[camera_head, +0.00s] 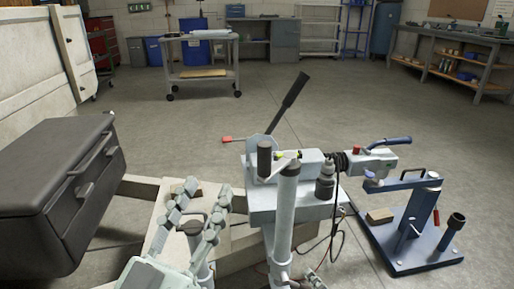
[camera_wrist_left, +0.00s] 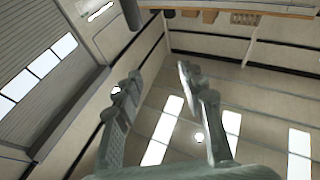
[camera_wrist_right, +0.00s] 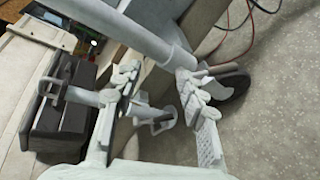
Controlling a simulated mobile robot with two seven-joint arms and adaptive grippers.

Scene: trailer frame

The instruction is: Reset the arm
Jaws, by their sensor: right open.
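My left gripper (camera_head: 207,190) is raised at the lower middle of the head view, its two jointed fingers spread apart and empty. In the left wrist view the same gripper (camera_wrist_left: 158,82) points at the wall and ceiling, with nothing between its fingers. My right gripper (camera_wrist_right: 158,78) is open in the right wrist view, close to a pale vertical post (camera_wrist_right: 120,28). A pale loop-shaped part (camera_wrist_right: 155,122) shows between and behind its fingers, and I cannot tell whether they touch. In the head view, only small parts of the right gripper show at the bottom edge.
The trailer coupler and winch (camera_head: 290,180), with a black lever (camera_head: 290,100), stand at the centre. A dark toolbox (camera_head: 50,180) is on the left. A blue stand (camera_head: 420,240) is on the floor at right. A cart (camera_head: 200,65) stands behind, with open floor before it.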

